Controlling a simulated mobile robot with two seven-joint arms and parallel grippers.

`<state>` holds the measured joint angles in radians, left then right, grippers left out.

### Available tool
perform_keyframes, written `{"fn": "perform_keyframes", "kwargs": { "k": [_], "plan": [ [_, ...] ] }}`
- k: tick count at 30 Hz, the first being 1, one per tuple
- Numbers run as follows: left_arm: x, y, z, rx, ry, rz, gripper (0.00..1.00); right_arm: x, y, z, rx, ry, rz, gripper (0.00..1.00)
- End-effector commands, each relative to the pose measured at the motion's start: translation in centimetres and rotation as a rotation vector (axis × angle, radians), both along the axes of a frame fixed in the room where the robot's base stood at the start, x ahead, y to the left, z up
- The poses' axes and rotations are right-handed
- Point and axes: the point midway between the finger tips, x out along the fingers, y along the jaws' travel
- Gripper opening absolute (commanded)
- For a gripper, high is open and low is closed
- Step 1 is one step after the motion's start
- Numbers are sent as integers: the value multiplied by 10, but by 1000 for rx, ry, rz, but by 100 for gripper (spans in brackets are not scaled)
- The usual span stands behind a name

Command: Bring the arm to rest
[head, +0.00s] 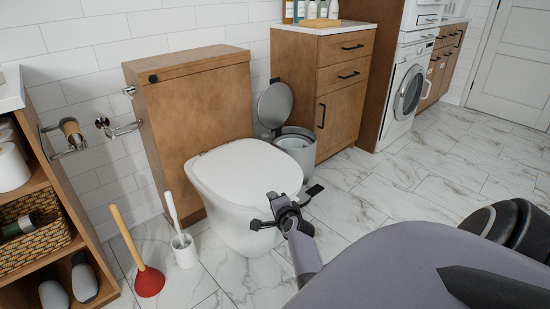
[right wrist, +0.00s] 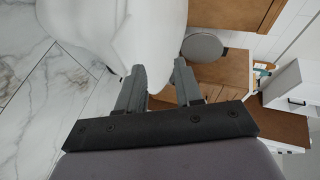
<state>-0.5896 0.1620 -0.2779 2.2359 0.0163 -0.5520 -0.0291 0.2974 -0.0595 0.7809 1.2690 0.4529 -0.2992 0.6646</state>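My right gripper (head: 264,211) is in front of the toilet's right side in the head view, at the end of a grey arm from the lower right. In the right wrist view its two grey fingers (right wrist: 159,70) stand apart with nothing between them. The white toilet (head: 240,180), lid down, is close beyond the fingers and also fills the upper left of the right wrist view (right wrist: 120,30). Whether the fingers touch it I cannot tell. My left gripper is not in view.
A bin with its lid raised (head: 275,104) stands between toilet and wooden cabinet (head: 310,75). A red plunger (head: 149,281) and white toilet brush (head: 185,252) stand left of the toilet, near an open shelf (head: 65,195). Marble floor (head: 400,175) is clear at right.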

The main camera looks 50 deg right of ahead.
Motion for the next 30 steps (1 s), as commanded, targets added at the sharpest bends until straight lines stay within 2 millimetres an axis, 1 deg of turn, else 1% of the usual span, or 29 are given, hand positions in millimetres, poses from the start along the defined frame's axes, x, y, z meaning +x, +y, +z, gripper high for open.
{"fn": "perform_keyframes", "kwargs": {
  "k": [11, 14, 17, 20, 21, 23, 24, 26, 27, 29, 30],
  "plan": [
    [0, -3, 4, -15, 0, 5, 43, 0, 0, 0, -3, 2, 2, 35],
    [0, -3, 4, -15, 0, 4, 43, -3, 3, 3, -58, 28, 36, 35],
    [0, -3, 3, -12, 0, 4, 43, -8, 16, 11, -199, 92, 128, 35],
    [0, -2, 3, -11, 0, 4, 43, -16, 46, 21, -411, 183, 285, 35],
    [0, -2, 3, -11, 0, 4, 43, -20, 64, 24, -503, 218, 358, 35],
    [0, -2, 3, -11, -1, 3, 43, -28, 94, 27, -634, 265, 469, 35],
    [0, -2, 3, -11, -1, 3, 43, -34, 115, 29, -717, 290, 543, 35],
    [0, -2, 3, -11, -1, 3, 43, -46, 150, 29, -832, 320, 657, 35],
    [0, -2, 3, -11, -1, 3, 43, -56, 175, 29, -905, 332, 731, 35],
    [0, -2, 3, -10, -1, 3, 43, -73, 211, 30, -1004, 342, 840, 35],
    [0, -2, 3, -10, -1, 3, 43, -85, 234, 30, -1061, 342, 907, 35]
  ]
}}
